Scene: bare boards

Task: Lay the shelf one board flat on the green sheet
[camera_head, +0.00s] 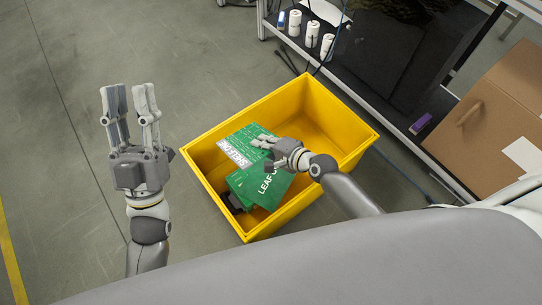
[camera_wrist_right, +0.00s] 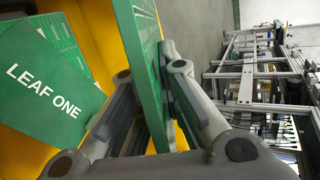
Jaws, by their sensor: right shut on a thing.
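The shelf one board (camera_head: 238,152) is green with a white lettered label and is in the yellow bin in the head view. My right gripper (camera_head: 264,142) is shut on it. In the right wrist view the held board (camera_wrist_right: 142,62) stands edge-on between the fingers. A green LEAF ONE board (camera_head: 274,184) lies below it in the bin; it also shows in the right wrist view (camera_wrist_right: 42,95). My left gripper (camera_head: 130,100) is open and empty, left of the bin. I cannot make out a separate green sheet.
The yellow bin (camera_head: 318,98) stands on the grey floor, with free floor to its left. A dark object (camera_head: 233,203) is partly hidden in it. A shelf with white rolls (camera_head: 312,34) is behind, and a cardboard box (camera_head: 490,120) is at right.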

